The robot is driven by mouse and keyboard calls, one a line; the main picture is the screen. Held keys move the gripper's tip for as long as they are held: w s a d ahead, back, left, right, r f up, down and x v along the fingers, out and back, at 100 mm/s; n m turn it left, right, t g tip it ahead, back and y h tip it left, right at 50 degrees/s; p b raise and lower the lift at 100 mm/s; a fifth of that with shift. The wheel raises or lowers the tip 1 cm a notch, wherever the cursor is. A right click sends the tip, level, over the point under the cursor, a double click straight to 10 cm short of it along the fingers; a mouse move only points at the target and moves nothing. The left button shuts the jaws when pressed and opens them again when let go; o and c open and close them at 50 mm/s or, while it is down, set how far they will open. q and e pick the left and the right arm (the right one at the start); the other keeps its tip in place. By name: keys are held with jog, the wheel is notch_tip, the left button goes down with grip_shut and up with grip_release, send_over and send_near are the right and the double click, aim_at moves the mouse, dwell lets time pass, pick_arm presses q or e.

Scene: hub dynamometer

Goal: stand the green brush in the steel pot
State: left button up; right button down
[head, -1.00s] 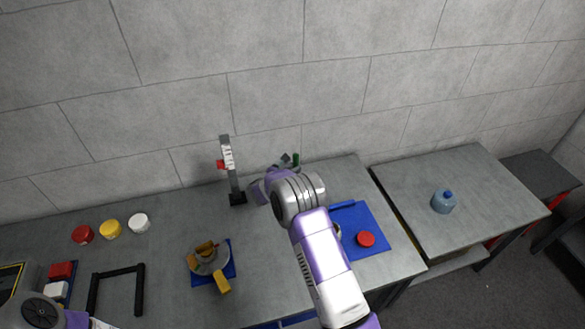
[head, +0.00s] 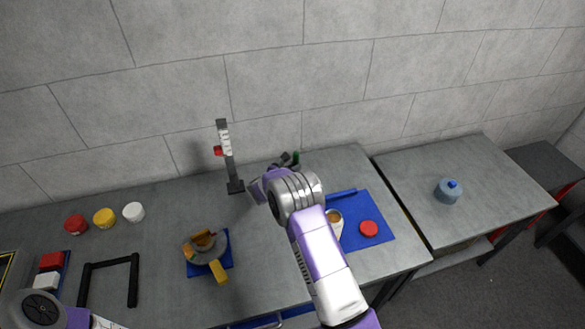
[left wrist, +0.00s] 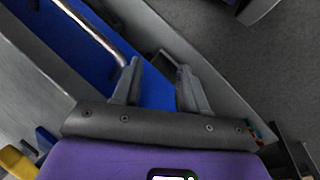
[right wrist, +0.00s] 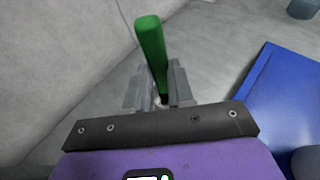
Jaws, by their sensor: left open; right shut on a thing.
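The green brush (right wrist: 152,50) stands up between the fingers of my right gripper (right wrist: 160,88) in the right wrist view, handle upward and tilted slightly left. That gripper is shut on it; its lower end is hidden. In the head view, the brush (head: 296,157) is a small green bit beside the dark fingers, near the back edge of the bench. A small pale cup (head: 334,216) with tan contents stands on the blue mat; I cannot tell whether it is the steel pot. My left gripper (left wrist: 158,78) is open and empty above a blue surface with a metal bar.
A dark post (head: 229,158) stands left of my right gripper. The blue mat (head: 377,204) also holds a red disc (head: 369,228). A grey round part with yellow pieces (head: 205,248) sits front left. A blue jug (head: 449,191) stands on the right table (head: 490,195).

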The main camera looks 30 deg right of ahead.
jog(key=c, duration=0.9)
grip_release()
jog(key=v, duration=0.7)
jog(key=shift+a+r, duration=0.15)
jog(key=shift+a, duration=0.05)
jog(key=shift+s, duration=0.1)
